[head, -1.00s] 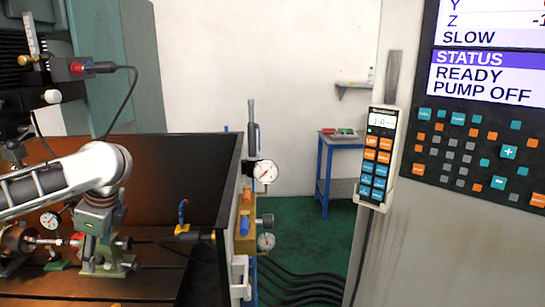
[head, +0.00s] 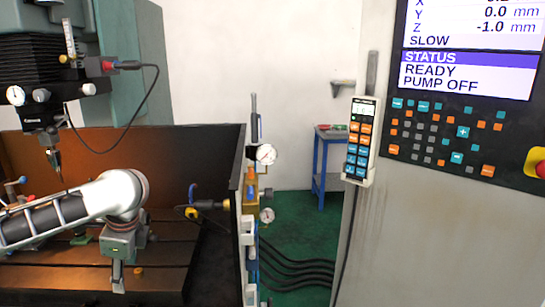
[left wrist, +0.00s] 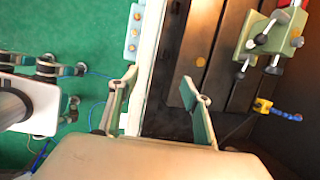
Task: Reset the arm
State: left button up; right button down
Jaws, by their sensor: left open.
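My left arm comes in from the left in the head view and hangs over the machine bed. My left gripper (head: 118,281) points down from its grey-green wrist. In the left wrist view, the left gripper (left wrist: 158,84) has its two fingers spread apart with nothing between them. The near edge of the machine enclosure and its slotted bed show beneath the fingers. A green fixture (left wrist: 268,42) stands on the bed to the right, apart from the fingers. My right arm and right gripper are in neither view.
The spindle head (head: 45,100) with its thin probe hangs left, close behind my arm. The enclosure wall (head: 240,175) carries gauges and valves. A pendant (head: 360,140) and a control panel (head: 465,100) are on the right. Green floor lies beyond.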

pick_arm(q)
jog(key=s+d+f+n+t+h, duration=0.25)
jog(key=d+f+h, duration=0.25)
jog(key=d+f, duration=0.8)
jog(key=s+d+f+n+t+h, duration=0.1)
jog(key=s+d+f+n+h, duration=0.25)
jog(key=d+f, duration=0.95)
jog(key=s+a+f+n+t+y, duration=0.1)
jog(key=s+a+f+n+t, duration=0.1)
jog(key=s, duration=0.6)
jog(key=s+a+f+n+t+y, duration=0.2)
jog(key=s+a+f+n+t, duration=0.1)
jog(key=s+a, duration=0.5)
notch_tip(320, 180, down, 3)
jog(key=shift+s+r+n, duration=0.1)
jog(key=shift+s+n, duration=0.25)
jog(key=shift+n, duration=0.25)
